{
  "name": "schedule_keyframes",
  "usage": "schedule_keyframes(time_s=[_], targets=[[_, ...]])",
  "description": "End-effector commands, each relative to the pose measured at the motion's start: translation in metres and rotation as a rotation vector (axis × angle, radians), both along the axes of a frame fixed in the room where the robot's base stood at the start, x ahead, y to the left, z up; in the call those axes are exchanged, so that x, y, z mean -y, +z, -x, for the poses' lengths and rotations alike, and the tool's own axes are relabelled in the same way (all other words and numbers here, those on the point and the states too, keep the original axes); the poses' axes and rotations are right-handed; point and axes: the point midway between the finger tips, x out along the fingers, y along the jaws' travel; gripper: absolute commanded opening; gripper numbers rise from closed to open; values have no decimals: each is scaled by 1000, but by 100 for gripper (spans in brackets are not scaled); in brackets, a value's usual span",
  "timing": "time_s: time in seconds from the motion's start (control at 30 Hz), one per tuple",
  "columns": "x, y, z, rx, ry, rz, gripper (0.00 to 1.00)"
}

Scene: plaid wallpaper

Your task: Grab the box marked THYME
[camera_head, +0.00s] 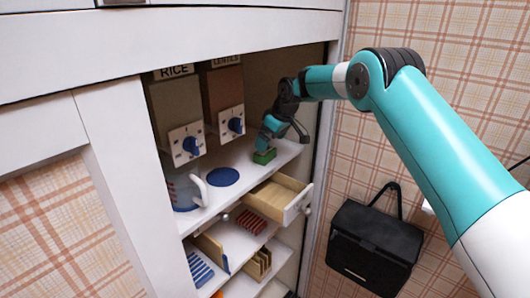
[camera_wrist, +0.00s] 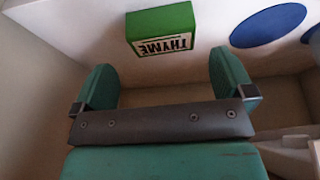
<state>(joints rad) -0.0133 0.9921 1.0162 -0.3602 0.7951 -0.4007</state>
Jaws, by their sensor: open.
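The green THYME box (camera_wrist: 161,29) sits on the white shelf in the wrist view, its label upside down. It lies just beyond my gripper (camera_wrist: 165,80), between the lines of the two fingers and apart from them. My gripper is open, with nothing between its fingers. In the head view the small green box (camera_head: 264,156) is on the shelf at the right, and my gripper (camera_head: 283,134) is close above and beside it, partly hiding it.
RICE (camera_head: 177,112) and LENTILS (camera_head: 222,95) dispensers with blue knobs stand left on the shelf. A blue disc (camera_head: 223,177) lies nearby. An open wooden drawer (camera_head: 278,196) juts out below. The cabinet's right side wall is close to my gripper. A black bag (camera_head: 375,240) hangs at right.

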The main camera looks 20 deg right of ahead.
Motion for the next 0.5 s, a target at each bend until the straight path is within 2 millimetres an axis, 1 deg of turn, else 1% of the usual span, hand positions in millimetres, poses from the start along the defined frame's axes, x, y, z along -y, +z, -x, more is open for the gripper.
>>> schedule_keyframes(time_s=[0.17, 0.4, 0.5], targets=[[-5, -11, -3, -1, 3, 0, 100], [-15, -45, -11, 0, 2, 0, 100], [-16, -52, -13, 0, 3, 0, 100]])
